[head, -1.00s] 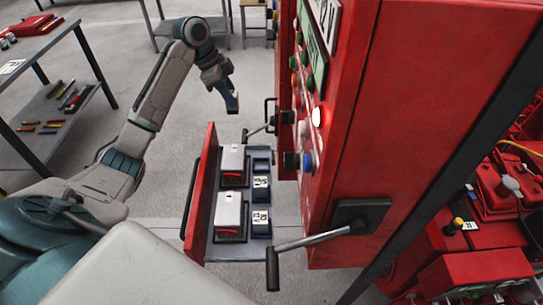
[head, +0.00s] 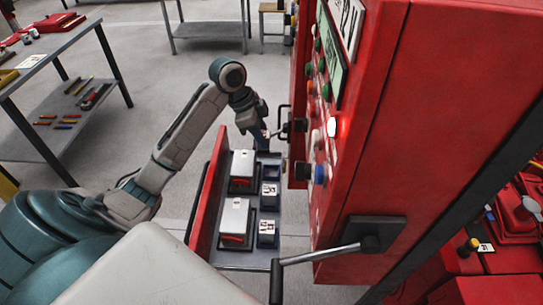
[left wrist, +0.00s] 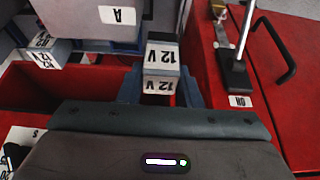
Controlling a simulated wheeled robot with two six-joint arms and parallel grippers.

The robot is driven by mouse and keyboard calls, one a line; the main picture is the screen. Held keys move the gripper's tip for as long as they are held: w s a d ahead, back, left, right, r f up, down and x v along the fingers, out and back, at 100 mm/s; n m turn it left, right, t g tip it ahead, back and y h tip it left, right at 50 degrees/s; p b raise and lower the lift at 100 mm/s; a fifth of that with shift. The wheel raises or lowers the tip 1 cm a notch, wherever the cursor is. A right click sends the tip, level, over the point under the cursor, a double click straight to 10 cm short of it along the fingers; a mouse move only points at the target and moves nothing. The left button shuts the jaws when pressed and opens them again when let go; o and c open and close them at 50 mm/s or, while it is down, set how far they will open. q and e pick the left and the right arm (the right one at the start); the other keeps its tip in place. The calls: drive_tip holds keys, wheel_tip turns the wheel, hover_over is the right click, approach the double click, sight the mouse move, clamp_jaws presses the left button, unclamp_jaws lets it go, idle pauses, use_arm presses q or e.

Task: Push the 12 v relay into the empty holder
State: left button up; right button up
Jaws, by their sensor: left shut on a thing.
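My left gripper (head: 264,122) is over the far end of the open red drawer (head: 207,185). It is shut on a 12 V relay (left wrist: 160,55), whose white labels show between the fingers in the left wrist view. In the head view the relay is mostly hidden by the gripper. The empty holder (head: 269,157) is in the far end of the drawer's right row, below the gripper. Whether the relay touches it cannot be told. Two other relays, one in the middle (head: 269,195) and one nearer (head: 267,232), stand in the same row. My right gripper is out of view.
Two grey boxes (head: 243,163) (head: 235,215) fill the drawer's left side. The red cabinet (head: 365,150) with buttons and a metal lever (head: 330,253) stands close on the right. Tables stand at the back and left; the floor left of the drawer is clear.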

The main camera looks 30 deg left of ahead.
use_arm(q)
drive_tip(key=s+d, duration=0.2)
drive_tip(key=d, duration=0.1)
drive_tip(key=s+d+p, duration=0.1)
drive_tip(key=d, duration=0.1)
drive_tip(key=shift+f, duration=2.1)
drive_tip(key=o, duration=1.1)
drive_tip(key=shift+r, duration=0.1)
drive_tip(key=v, duration=1.2)
